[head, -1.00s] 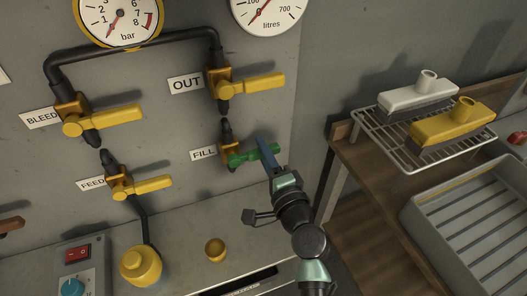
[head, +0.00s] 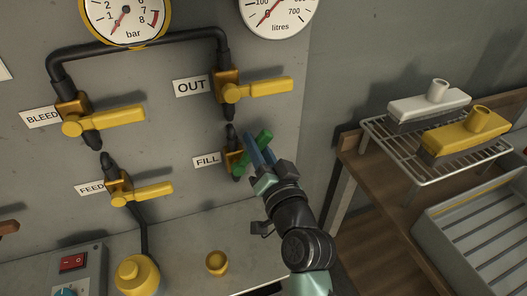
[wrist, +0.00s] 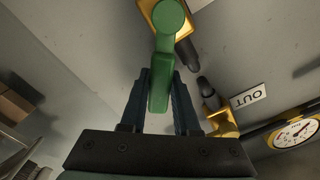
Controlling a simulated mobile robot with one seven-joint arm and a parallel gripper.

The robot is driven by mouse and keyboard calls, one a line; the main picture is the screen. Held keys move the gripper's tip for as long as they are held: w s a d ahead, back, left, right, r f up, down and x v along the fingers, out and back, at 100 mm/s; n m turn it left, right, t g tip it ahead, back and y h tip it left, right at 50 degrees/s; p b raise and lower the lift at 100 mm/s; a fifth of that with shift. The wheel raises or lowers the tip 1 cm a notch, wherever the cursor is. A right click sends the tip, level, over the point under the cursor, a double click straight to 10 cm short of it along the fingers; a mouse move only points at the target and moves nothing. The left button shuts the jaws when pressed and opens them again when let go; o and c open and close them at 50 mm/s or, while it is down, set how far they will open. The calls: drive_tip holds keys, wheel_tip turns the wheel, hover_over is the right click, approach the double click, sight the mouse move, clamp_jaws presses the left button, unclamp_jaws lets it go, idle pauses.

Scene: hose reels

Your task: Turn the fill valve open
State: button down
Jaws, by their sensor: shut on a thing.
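The fill valve has a green lever (head: 260,145) on a brass body (head: 232,157), beside the FILL label (head: 207,160). The lever slants up and to the right in the head view. My gripper (head: 260,152) is shut on the green lever. In the wrist view the lever (wrist: 164,60) runs down from its round hub, and its end lies between the blue fingers of my gripper (wrist: 158,95). My fingers hide part of the lever in the head view.
The yellow OUT lever (head: 262,89) is just above my gripper. The yellow BLEED (head: 105,122) and FEED (head: 145,192) levers are to the left. A wooden bench with a wire rack (head: 425,165) and two brushes stands at right.

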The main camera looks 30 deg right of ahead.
drive_tip(key=n, duration=0.1)
drive_tip(key=a+n, duration=0.1)
drive_tip(key=a+r+n+b, duration=0.1)
drive_tip(key=shift+w+n, duration=0.25)
drive_tip(key=shift+n, duration=0.15)
drive_tip(key=shift+w+a+r+n+b, duration=0.15)
drive_tip(key=shift+a+n+b, duration=0.15)
drive_tip(key=shift+a+n, duration=0.5)
drive_tip(key=shift+w+a+r+n+b, duration=0.1)
drive_tip(key=shift+a+n+b, duration=0.2)
drive_tip(key=shift+n, duration=0.9)
drive_tip(key=shift+f, duration=0.1)
drive_tip(key=c, duration=0.6)
unclamp_jaws()
drive_tip(key=shift+c, duration=0.2)
drive_tip(key=v, duration=1.3)
drive_tip(key=shift+b, duration=0.4)
